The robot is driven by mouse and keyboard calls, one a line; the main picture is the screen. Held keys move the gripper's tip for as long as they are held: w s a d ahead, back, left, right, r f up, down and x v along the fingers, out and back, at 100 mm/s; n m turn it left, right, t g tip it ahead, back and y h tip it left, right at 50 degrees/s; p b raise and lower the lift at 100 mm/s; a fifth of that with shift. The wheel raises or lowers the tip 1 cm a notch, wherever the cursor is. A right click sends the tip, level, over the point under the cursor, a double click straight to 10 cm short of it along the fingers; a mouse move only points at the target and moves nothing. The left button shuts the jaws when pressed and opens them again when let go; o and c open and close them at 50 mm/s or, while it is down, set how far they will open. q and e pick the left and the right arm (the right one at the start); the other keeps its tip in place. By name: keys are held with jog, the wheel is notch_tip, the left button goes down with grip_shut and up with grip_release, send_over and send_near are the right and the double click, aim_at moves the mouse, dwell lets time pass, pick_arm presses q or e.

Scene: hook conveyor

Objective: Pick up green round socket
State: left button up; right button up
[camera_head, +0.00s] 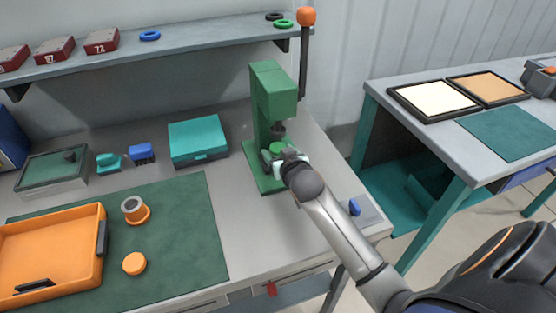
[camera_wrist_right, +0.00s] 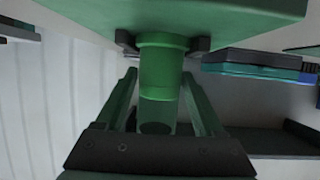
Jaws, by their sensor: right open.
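The green round socket (camera_head: 277,147) sits in the green press (camera_head: 272,90) at the back of the workbench. In the right wrist view the socket (camera_wrist_right: 162,75) is a green cylinder with a wider rim, in the middle of the picture. My right gripper (camera_head: 272,157) is at the press, right by the socket. In the right wrist view its two fingers (camera_wrist_right: 160,85) lie on either side of the socket, open; I cannot tell whether they touch it. The arm partly hides the socket and press base in the head view. My left gripper is not in view.
The press frame and its overhead head stand close around my right gripper. A teal box (camera_head: 198,142) is left of the press. An orange tray (camera_head: 103,212), a grey-and-orange part (camera_head: 134,209) and an orange disc (camera_head: 134,263) lie on the green mat (camera_head: 190,235). A shelf (camera_head: 200,38) runs behind.

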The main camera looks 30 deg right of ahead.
jog(key=shift+x, duration=1.9)
grip_shut()
